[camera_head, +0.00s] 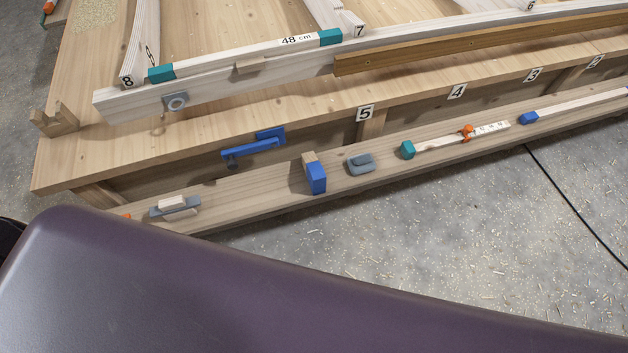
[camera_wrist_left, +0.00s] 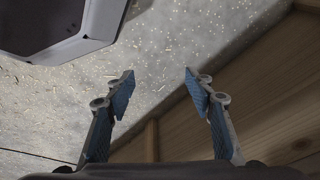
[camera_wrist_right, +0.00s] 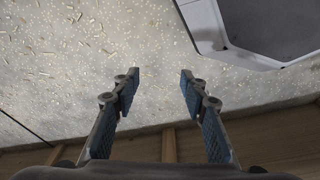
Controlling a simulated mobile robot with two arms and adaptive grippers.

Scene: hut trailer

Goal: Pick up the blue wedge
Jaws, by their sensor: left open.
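A blue block (camera_head: 316,178) with a bare wooden upper part stands on the long, low wooden shelf along the bench's front; I take it as the blue wedge, though its exact shape is hard to tell. Neither gripper shows in the head view. My left gripper (camera_wrist_left: 160,76) is open and empty in the left wrist view, above the grey floor beside wooden boards. My right gripper (camera_wrist_right: 159,76) is open and empty in the right wrist view, also over floor with wood edges below. The blue block shows in neither wrist view.
A blue clamp (camera_head: 252,147) is on the bench edge. The floor (camera_head: 480,230) in front is mostly clear.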

